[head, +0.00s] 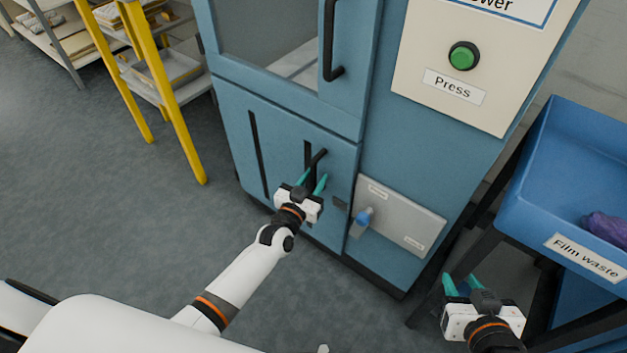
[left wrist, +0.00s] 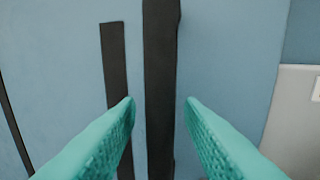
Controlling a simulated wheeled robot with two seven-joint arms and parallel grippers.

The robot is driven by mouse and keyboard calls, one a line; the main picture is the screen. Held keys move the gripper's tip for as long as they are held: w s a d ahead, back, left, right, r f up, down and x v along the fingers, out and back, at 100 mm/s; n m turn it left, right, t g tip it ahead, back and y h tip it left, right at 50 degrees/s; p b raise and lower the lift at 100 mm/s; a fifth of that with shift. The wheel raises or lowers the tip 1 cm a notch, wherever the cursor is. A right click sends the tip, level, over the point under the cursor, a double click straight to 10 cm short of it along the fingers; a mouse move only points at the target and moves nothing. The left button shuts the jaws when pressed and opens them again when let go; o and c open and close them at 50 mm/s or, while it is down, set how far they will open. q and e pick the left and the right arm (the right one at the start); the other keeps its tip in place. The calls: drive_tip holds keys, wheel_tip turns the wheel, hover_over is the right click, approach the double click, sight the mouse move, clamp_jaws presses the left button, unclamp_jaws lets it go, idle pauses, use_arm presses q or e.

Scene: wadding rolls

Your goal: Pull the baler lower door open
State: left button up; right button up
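The baler lower door (head: 232,120) is a blue panel below the windowed upper door, and it looks shut. Its black handle (head: 319,154) stands upright near the door's right side. My left gripper (head: 313,181) is open at the handle. In the left wrist view the handle (left wrist: 160,60) runs upright between the two spread teal fingers, with a gap on each side. I cannot tell how deep it sits between them. My right gripper (head: 462,282) is open and empty at the lower right, away from the door.
Above are a green button (head: 463,56) and the upper door's handle (head: 330,40). A blue "Film waste" bin (head: 535,190) stands right; yellow posts (head: 170,100) stand left. The floor before the door's left is clear.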

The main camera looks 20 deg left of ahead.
use_arm(q)
clamp_jaws()
drive_tip(key=shift+s+a, duration=0.1)
